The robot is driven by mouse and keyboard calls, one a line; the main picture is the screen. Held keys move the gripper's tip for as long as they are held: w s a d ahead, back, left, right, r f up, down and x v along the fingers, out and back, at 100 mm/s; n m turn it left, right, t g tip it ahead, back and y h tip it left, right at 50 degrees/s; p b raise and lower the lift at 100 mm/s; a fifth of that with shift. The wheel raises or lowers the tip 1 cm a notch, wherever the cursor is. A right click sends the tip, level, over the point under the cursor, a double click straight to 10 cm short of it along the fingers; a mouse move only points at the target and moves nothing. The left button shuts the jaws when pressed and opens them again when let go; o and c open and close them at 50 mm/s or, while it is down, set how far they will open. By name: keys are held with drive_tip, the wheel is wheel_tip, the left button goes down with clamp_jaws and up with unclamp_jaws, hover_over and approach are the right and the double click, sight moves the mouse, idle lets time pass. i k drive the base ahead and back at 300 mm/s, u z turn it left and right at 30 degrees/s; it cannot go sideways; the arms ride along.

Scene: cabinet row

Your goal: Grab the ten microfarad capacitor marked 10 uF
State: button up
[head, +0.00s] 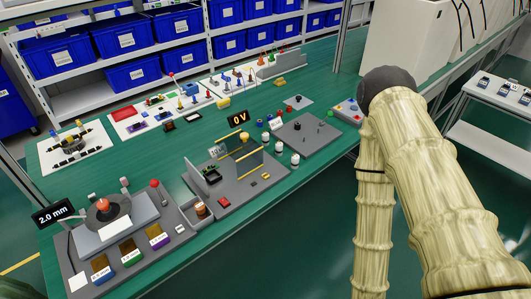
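I cannot make out a 10 uF marking on any part, so I cannot tell which item is the capacitor. Three blocks with labels too small to read, a blue one (103,270), a green one (130,252) and a purple one (157,238), lie on the grey front-left board. My pale ringed arm crosses the right side, its dark rounded joint at the top. My gripper is not in view.
The green bench (310,95) holds a grey fixture (225,198) with upright plates, a "0 V" display (238,118), a "2.0 mm" display (52,214) and several part boards. Shelves of blue bins (125,35) stand behind. A white side table (490,110) is at right.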

sight(264, 135)
drive_tip(key=u, duration=0.05)
drive_tip(key=k, duration=0.75)
drive_tip(key=z, duration=0.65)
drive_tip(key=i, duration=1.3)
drive_tip(key=u, duration=0.6)
